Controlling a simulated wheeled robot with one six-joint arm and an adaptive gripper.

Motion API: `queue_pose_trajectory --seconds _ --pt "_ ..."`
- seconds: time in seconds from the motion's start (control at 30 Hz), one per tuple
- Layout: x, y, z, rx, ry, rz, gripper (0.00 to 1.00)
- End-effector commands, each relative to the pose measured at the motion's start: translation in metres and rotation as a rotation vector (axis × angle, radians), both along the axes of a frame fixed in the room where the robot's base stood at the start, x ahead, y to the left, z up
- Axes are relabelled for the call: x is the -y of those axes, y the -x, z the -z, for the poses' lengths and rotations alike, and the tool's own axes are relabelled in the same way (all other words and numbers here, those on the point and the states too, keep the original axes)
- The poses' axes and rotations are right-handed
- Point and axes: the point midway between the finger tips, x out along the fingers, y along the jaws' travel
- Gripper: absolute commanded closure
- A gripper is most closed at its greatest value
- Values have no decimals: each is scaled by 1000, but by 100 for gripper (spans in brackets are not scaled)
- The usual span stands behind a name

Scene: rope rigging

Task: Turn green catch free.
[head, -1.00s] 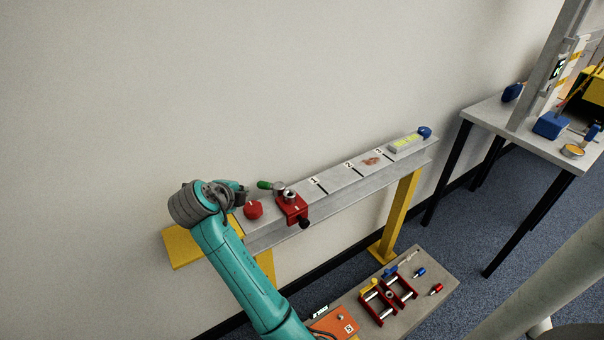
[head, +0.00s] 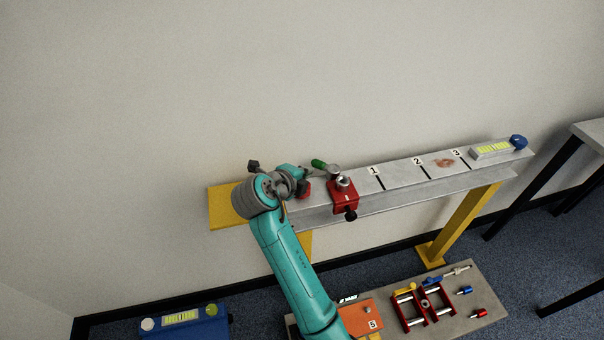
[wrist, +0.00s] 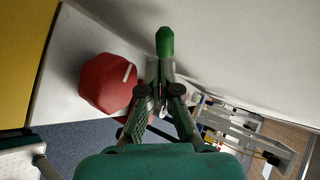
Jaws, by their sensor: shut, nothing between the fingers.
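The green catch (head: 318,163) is a short green-tipped lever pointing left from the top of a red clamp (head: 344,198) on the grey beam. In the wrist view the green tip (wrist: 165,42) stands just beyond my gripper (wrist: 161,68). The fingers are together and empty, and they hide the lower part of the catch. Whether they touch it I cannot tell. In the head view my gripper (head: 302,174) is at the left of the catch, its fingertips hard to make out. A red knob (head: 304,190) sits on the beam beside it, also in the wrist view (wrist: 108,83).
The beam (head: 400,178) carries marks 1, 2 and 3, a yellow-green display (head: 491,149) and a blue knob (head: 518,141). Yellow supports (head: 462,225) hold it against the wall. Below is a board (head: 462,318) with red fixtures. A blue box (head: 185,325) stands at lower left.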

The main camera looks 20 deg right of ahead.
Motion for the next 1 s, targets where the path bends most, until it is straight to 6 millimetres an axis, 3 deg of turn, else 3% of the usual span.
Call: queue_pose_trajectory --seconds 0.3,1.0 --pt "25 -24 20 0 0 1 100" --pt "28 -29 22 1 -1 1 100"
